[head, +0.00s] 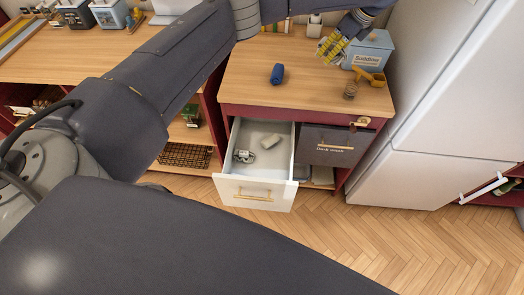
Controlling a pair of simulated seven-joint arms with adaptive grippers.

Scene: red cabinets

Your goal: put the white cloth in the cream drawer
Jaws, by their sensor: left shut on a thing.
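The cream drawer (253,192) is pulled open below the right part of the counter. Inside it lie a small off-white roll (271,140), which may be the white cloth, and a small white-and-dark item (243,156). My left gripper (332,46) is over the back right of the counter, well away from the drawer. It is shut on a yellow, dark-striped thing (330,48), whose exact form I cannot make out. My right gripper is not in view.
A blue roll (277,74) lies on the counter. A blue-grey box (369,50), an orange-yellow item (371,78) and a small round brown item (350,91) are at the right. A dark grey drawer (326,147) is beside the cream one. A white fridge (440,110) stands further right.

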